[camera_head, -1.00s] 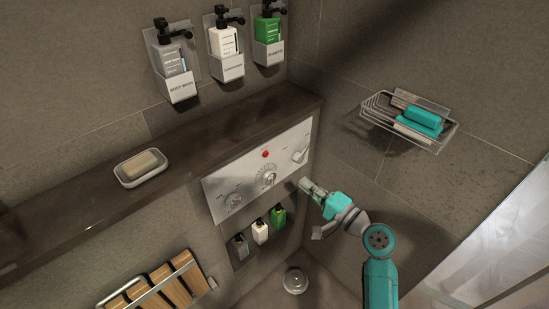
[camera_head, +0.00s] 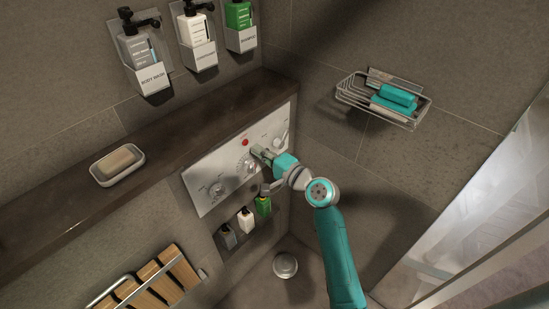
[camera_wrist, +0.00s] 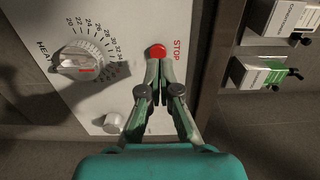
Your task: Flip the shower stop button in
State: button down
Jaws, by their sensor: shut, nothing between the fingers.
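The red stop button (camera_head: 245,142) is on the upper middle of the white control panel (camera_head: 203,187). In the wrist view the stop button (camera_wrist: 158,50) is a round red knob beside the word STOP. My gripper (camera_head: 256,151) is close to the panel, just below and right of the button in the head view. In the wrist view my gripper (camera_wrist: 159,62) is shut and empty, its fingertips right at the button's lower edge. I cannot tell whether they touch it.
A heat dial (camera_wrist: 82,62) is left of the fingers in the wrist view, with a small white knob (camera_wrist: 114,122) below it. A dark ledge (camera_head: 85,201) runs above the panel. A wire soap basket (camera_head: 385,100) hangs on the right wall.

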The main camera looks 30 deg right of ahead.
aim_at(245, 142)
jog(key=shift+x, duration=1.45)
